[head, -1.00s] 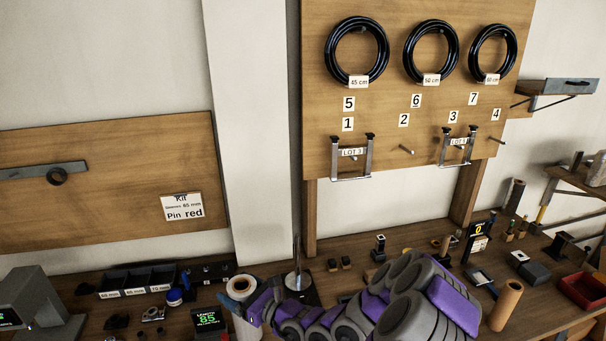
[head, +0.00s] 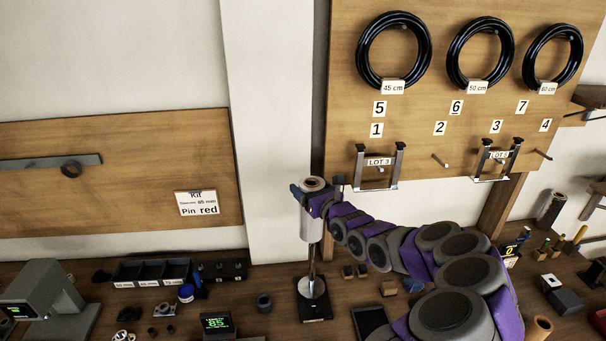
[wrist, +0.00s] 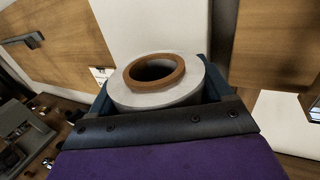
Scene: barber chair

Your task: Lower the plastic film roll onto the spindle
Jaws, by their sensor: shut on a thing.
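The plastic film roll (head: 312,222) is a pale grey-white cylinder with a brown core. My gripper (head: 316,192) is shut on its upper part and holds it upright. In the wrist view the roll (wrist: 192,96) sits between the jaws with its brown core ring (wrist: 153,72) facing up. The spindle (head: 312,262) is a thin metal rod on a round plate and dark base. It stands upright on the bench directly below the roll in the head view. Its top is hidden by the roll, so I cannot tell whether the tip is inside the core.
A display reading 85 (head: 216,324) and a dark cup (head: 264,303) stand left of the spindle. A compartment tray (head: 152,272) is farther left. The wooden pegboard (head: 460,120) with black coils rises behind my arm. Small blocks lie right of the spindle.

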